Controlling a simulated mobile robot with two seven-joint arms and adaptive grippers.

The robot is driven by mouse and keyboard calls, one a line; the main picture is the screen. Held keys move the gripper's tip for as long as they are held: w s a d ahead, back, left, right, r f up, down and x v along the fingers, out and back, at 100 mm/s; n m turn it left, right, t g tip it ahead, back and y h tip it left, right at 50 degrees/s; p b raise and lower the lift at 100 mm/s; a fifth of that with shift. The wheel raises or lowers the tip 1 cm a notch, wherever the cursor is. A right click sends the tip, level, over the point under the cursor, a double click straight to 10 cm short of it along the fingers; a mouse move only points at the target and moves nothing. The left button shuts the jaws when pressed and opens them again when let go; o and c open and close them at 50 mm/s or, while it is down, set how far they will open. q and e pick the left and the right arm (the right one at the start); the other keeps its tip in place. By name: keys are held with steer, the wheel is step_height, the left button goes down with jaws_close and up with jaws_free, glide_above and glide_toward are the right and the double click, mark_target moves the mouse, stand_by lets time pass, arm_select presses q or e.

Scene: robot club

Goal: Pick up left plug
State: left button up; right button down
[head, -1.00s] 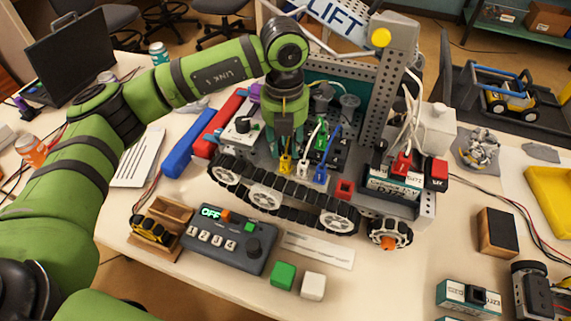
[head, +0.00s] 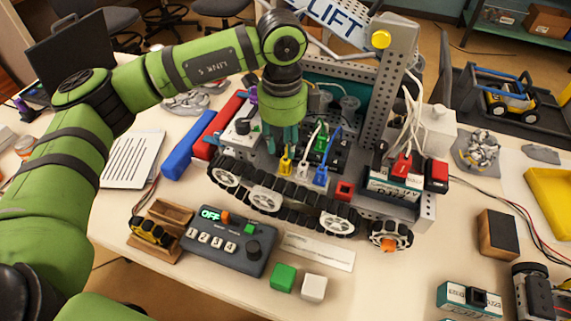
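A yellow plug (head: 286,165) is the leftmost in a row at the front of the tracked robot (head: 262,197). To its right are a white plug (head: 303,170) and a blue plug (head: 320,175), each with a cable rising from it. My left gripper (head: 281,146) points down just above and behind the yellow plug. Its two teal fingers are apart, with nothing seen held between them. Whether a finger touches the plug or its cable cannot be told. My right gripper is not in view.
A control box reading OFF (head: 228,240) stands in front of the tracks. A green cube (head: 283,277) and a white cube (head: 314,288) lie near the front edge. A metal upright (head: 387,100) and white cables (head: 412,100) rise right of my gripper. Blue and red bars (head: 190,145) lie left.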

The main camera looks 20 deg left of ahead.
mark_target(286, 160)
arm_select(q)
steer(key=f, duration=0.2)
steer(key=f+p, duration=0.1)
steer(key=f, duration=0.2)
steer(key=shift+w+d, duration=0.15)
steer(key=shift+w, duration=0.05)
jaws_close()
steer(key=shift+r, duration=0.15)
step_height(286, 160, up, 10)
steer(key=b, duration=0.1)
steer(key=shift+b, duration=0.3)
